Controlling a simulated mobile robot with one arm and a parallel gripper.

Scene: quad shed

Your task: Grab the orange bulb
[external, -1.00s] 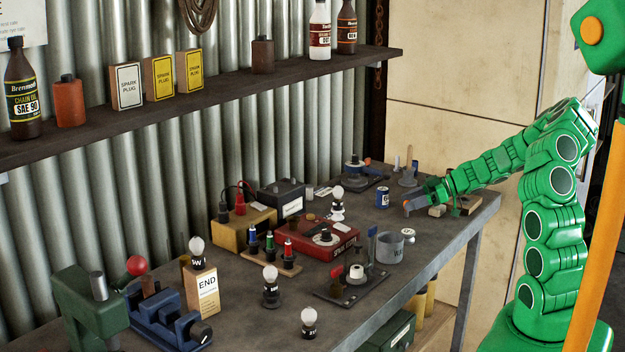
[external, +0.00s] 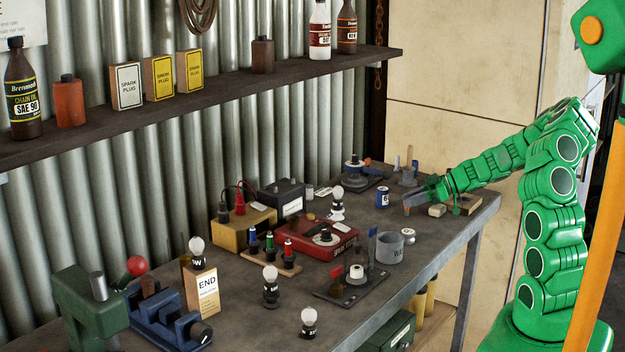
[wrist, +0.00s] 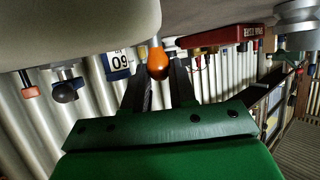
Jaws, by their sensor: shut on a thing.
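The orange bulb (wrist: 157,62) shows in the wrist view, rounded and bright orange, right at the ends of the two dark fingers. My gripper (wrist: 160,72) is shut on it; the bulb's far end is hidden. In the external view my gripper (external: 412,203) is low over the far right part of the workbench, pointing left, and the bulb is too small there to make out clearly.
A blue can (external: 382,198) stands just left of my gripper. A grey cup (external: 389,247) and a small white-topped piece (external: 408,236) stand nearer the front. Several white bulbs in holders stand on the bench (external: 440,240).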

